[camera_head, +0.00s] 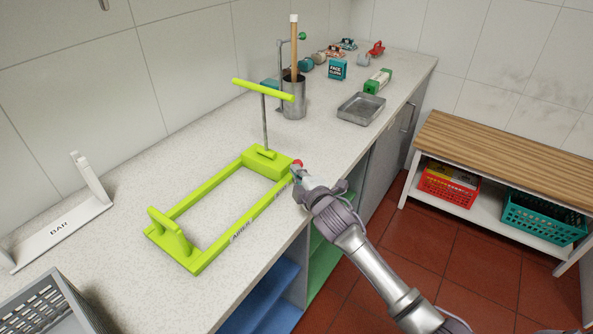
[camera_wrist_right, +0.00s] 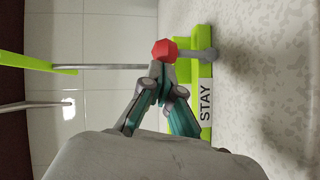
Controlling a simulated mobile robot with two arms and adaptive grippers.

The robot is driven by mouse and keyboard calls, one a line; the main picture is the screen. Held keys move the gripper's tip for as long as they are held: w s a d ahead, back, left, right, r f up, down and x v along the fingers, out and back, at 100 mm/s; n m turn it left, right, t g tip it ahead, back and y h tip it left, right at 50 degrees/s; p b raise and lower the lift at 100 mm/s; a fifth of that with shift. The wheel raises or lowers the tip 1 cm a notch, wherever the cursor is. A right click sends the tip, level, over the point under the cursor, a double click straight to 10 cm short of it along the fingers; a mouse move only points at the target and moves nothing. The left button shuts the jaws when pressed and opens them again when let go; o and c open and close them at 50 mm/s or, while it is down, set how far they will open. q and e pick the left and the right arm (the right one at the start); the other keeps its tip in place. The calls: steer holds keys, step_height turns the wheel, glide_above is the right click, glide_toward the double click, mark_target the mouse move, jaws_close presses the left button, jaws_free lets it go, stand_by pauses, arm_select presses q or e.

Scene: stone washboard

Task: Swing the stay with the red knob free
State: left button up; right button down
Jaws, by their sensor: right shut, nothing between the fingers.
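A lime green frame (camera_head: 196,265) lies on the worktop, with a block at its far end and a thin grey post topped by a lime green bar (camera_head: 262,90). The red knob (camera_head: 298,163) is at the block's right side. In the right wrist view the red knob (camera_wrist_right: 164,50) sits just beyond the fingertips, with a short grey piece (camera_wrist_right: 208,55) beside it and a "STAY" label (camera_wrist_right: 205,100) on the green part. My right gripper (camera_head: 301,174) is shut and empty, its tips at the knob; I cannot tell whether they touch. My left gripper is not in view.
A white stand marked "BAR" (camera_head: 55,232) and a grey crate (camera_head: 40,305) are at the left. A metal pot (camera_head: 294,100) and a shallow tray (camera_head: 361,108) stand farther back. A wooden-topped bench (camera_head: 500,150) is at the right, across the red floor.

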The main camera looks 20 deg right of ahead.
steer(key=shift+w+d+r+m+p, duration=0.2)
steer(key=shift+r+m+p, duration=0.1)
steer(key=shift+p, duration=0.65)
steer(key=m+g+p, duration=0.1)
steer(key=p, duration=0.1)
steer(key=w+d+r+g+p, duration=0.1)
steer(key=p, duration=0.1)
steer(key=shift+d+m+y+p, duration=0.25)
steer(key=shift+m+y+p, duration=0.05)
steer(key=shift+m+p, duration=0.1)
steer(key=shift+w+d+f+p, duration=0.15)
steer(key=shift+d+p, duration=0.05)
steer(key=shift+p, duration=0.1)
steer(key=shift+w+d+f, duration=0.1)
steer(key=shift+w+d, duration=0.05)
steer(key=shift+d, duration=0.05)
steer(key=shift+w+d+f, duration=0.2)
steer(key=shift+w+d, duration=0.2)
steer(key=shift+d, duration=0.1)
steer(key=shift+w+d+f, duration=0.15)
steer(key=shift+w+d, duration=0.25)
steer(key=shift+d, duration=0.1)
steer(key=shift+r, duration=0.1)
steer(key=shift+r+p, duration=0.65)
steer(key=shift+r, duration=0.1)
